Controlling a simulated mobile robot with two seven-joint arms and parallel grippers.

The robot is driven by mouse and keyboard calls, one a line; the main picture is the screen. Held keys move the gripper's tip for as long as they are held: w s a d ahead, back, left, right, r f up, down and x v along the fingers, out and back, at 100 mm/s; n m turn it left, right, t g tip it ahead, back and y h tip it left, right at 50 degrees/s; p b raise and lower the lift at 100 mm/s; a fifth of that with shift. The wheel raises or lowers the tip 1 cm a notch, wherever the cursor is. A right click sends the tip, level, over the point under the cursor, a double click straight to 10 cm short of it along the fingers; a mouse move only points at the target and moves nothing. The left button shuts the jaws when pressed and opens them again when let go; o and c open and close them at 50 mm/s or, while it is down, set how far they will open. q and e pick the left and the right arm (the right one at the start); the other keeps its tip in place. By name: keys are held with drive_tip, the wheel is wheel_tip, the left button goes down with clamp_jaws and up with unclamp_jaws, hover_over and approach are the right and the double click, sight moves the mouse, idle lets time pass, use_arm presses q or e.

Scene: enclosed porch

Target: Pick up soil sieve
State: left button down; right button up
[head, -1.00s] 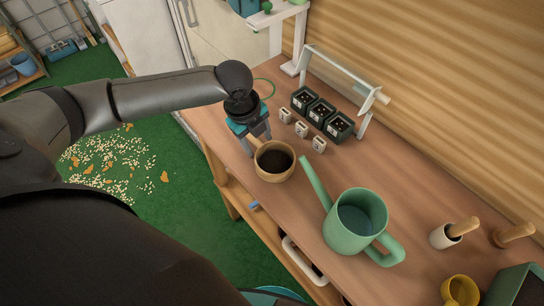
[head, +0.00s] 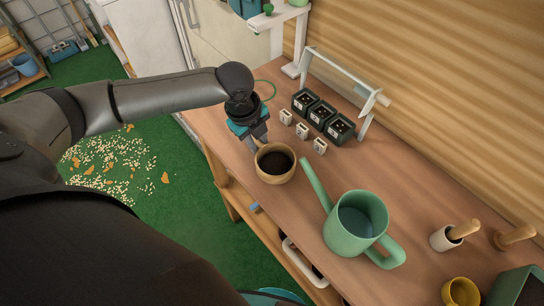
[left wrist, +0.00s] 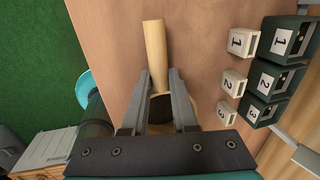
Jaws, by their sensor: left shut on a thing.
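The soil sieve (head: 276,176) is a round, light-wood bowl shape with a dark inside, resting on the wooden bench near its front edge. Its straight wooden handle (left wrist: 153,45) shows clearly in the left wrist view, where part of the round body (left wrist: 160,104) lies below the fingers. My left gripper (head: 259,143) is at the handle, close to the bowl; in the left wrist view its fingers (left wrist: 160,76) are shut on the handle from both sides. The gripper hides most of the handle in the head view. My right gripper is not in view.
Several small white number blocks (head: 302,131) and black seedling pots (head: 322,117) stand behind the sieve, beside a white rack (head: 345,76). A green watering can (head: 347,231) stands to its right, spout pointing at it. The bench (head: 420,192) has bare room behind the can.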

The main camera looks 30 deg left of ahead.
sight(258, 143)
use_arm(q)
wheel_tip(258, 143, up, 20)
drive_tip(key=p, duration=0.3)
idle(0.3)
drive_tip(key=shift+r+p, duration=0.1)
drive_tip(key=shift+p, duration=0.2)
drive_tip(key=shift+r+p, duration=0.7)
drive_tip(key=shift+p, duration=0.5)
drive_tip(key=w+d+p, duration=0.1)
drive_tip(key=w+p, duration=0.2)
drive_tip(key=w, duration=0.2)
drive_tip(key=shift+w+d+f, duration=0.2)
drive_tip(key=shift+w+d, duration=0.05)
drive_tip(key=shift+w, duration=0.15)
idle(1.6)
drive_tip(key=shift+w+d+f+p, duration=0.15)
drive_tip(key=shift+w+p, duration=0.15)
drive_tip(key=shift+w, duration=0.3)
drive_tip(key=shift+w+d+r+p, duration=0.15)
drive_tip(key=shift+w+p, duration=0.15)
drive_tip(key=shift+w, duration=0.3)
drive_tip(key=shift+w+f, duration=0.15)
drive_tip(key=shift+w, duration=0.15)
